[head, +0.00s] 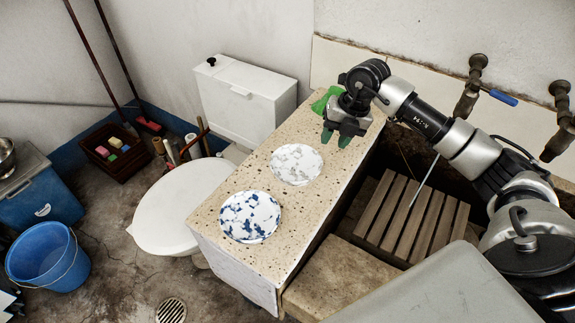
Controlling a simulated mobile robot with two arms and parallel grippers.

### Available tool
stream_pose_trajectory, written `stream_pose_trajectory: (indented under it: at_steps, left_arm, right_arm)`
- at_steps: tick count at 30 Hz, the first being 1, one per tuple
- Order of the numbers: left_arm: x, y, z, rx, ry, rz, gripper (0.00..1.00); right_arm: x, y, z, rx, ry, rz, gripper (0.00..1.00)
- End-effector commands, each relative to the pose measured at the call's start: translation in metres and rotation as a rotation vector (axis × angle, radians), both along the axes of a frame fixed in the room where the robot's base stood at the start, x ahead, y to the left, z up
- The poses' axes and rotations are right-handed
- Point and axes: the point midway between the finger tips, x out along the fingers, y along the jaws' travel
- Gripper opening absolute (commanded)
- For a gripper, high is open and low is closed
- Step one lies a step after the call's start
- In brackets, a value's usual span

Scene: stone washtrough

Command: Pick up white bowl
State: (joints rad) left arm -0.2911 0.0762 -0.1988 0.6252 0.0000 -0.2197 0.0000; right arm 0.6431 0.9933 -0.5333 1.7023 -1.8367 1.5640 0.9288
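A round white dish with grey marbling (296,165), perhaps the white bowl, sits on the speckled stone counter (217,212). A second round dish, white with blue blotches (250,217), sits in front of it, nearer the counter's left end. My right gripper (336,139) is above the counter, up and right of the grey-marbled dish and apart from it. Its green-tipped fingers point down with a gap between them, and nothing shows in the gap. My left gripper is not in view.
A toilet (180,208) stands left of the counter. Right of it is a trough with a wooden slatted rack (412,215). Taps (470,90) project from the wall.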

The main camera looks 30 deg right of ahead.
Motion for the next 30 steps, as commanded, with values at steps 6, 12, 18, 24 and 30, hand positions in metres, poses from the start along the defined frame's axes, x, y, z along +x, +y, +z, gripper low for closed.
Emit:
stream_pose_trajectory:
  at_steps: [6, 12, 18, 24, 30]
  left_arm:
    - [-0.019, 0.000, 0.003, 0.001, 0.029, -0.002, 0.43]
    - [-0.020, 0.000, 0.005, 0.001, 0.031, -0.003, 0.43]
    - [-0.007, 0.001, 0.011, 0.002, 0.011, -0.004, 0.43]
    - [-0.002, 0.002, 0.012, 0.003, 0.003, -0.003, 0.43]
    - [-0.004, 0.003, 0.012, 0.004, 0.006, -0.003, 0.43]
  right_arm:
    - [0.005, 0.010, -0.033, 0.006, 0.004, 0.000, 0.35]
    - [0.009, 0.014, -0.052, 0.007, 0.003, -0.001, 0.35]
    - [0.017, 0.018, -0.082, 0.008, 0.003, 0.000, 0.35]
    - [0.019, 0.021, -0.095, 0.006, -0.001, 0.000, 0.35]
    - [0.019, 0.021, -0.095, 0.006, -0.001, 0.000, 0.32]
